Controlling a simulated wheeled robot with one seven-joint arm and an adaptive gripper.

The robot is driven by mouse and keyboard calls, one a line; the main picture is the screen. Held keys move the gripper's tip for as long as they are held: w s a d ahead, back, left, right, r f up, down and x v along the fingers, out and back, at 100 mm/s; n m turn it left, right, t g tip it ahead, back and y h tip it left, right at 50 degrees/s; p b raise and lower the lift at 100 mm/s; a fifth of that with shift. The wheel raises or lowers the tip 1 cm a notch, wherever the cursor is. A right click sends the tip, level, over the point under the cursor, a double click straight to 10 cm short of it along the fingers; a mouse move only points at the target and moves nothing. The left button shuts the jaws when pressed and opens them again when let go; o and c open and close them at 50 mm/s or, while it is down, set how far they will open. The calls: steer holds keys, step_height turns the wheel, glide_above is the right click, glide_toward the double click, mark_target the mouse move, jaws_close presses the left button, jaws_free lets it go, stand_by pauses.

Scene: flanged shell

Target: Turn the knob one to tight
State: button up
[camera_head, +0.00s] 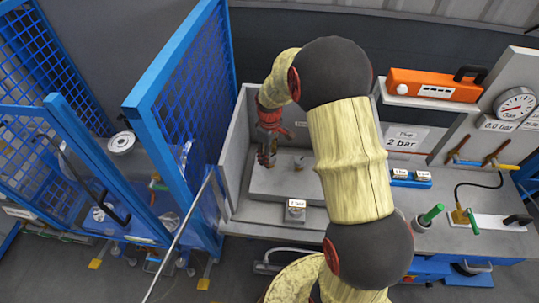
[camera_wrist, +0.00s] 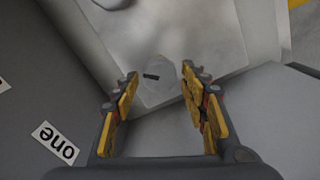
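My gripper (camera_wrist: 160,73) is open, with its two yellow-padded fingers spread apart. In the wrist view a rounded grey piece with a short black mark, seemingly a knob (camera_wrist: 163,88), shows in the gap between the fingertips. I cannot tell its height or whether the fingers touch it. A white label reading "one" (camera_wrist: 55,142) shows upside down at lower left. In the head view my gripper (camera_head: 266,152) points down over the left part of a grey recessed bench (camera_head: 265,205). A small upright fitting (camera_head: 299,163) stands to its right. My arm hides the bench's right part.
A blue mesh fence (camera_head: 180,105) stands close left of the bench. To the right are an orange case (camera_head: 433,85), a gas gauge (camera_head: 515,104) and a green-handled part (camera_head: 430,215).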

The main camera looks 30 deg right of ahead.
steer(key=c, duration=0.9)
steer(key=m+p, duration=0.1)
steer(key=m, duration=0.3)
steer(key=shift+d+m, duration=0.1)
steer(key=shift+m, duration=0.2)
steer(key=m+p, duration=0.1)
steer(key=m, duration=0.4)
steer(key=shift+d, duration=0.1)
steer(key=shift+m, duration=0.3)
steer(key=o, duration=1.1)
steer(key=shift+o, duration=0.2)
